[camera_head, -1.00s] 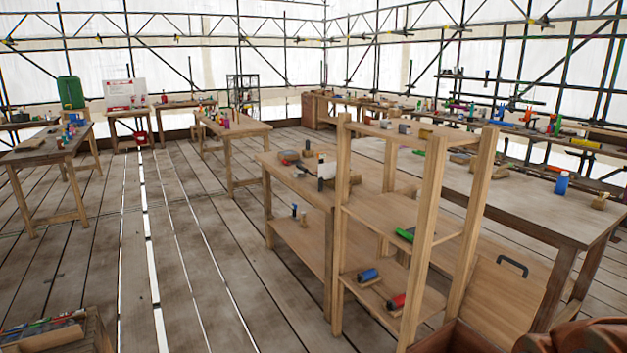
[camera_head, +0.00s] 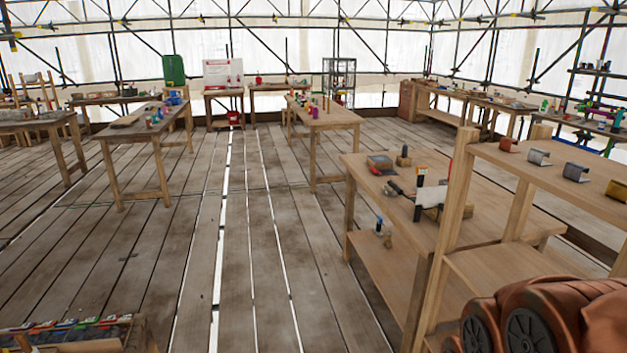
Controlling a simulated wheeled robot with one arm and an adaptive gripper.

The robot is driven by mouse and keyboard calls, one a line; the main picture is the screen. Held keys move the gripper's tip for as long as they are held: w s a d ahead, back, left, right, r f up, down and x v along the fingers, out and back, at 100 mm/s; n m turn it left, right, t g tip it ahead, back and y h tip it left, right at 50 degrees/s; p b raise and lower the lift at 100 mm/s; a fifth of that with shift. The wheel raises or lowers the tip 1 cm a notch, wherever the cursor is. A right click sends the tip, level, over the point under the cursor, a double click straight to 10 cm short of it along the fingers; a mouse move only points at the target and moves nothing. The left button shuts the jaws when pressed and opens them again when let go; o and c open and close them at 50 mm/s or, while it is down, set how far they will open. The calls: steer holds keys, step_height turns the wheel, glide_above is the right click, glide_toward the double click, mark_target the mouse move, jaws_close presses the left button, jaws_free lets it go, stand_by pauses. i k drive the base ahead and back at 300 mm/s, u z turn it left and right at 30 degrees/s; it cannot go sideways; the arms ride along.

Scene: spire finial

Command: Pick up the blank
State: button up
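I cannot tell which object is the blank; no piece stands out clearly as it. Small metal-looking bent pieces sit on the top board of the wooden shelf unit at right: a reddish one (camera_head: 509,145), a grey one (camera_head: 539,157) and a dark grey one (camera_head: 575,172). My gripper is not in view.
The wooden shelf unit (camera_head: 460,190) stands close at right. A long table (camera_head: 325,118) with small bottles is mid-centre; another table (camera_head: 135,133) is at left. A crate of coloured items (camera_head: 75,335) is at bottom left. Plank floor (camera_head: 250,240) between is clear.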

mark_target(390, 171)
steer(key=u, duration=0.2)
steer(key=i, duration=3.35)
steer(key=z, duration=0.25)
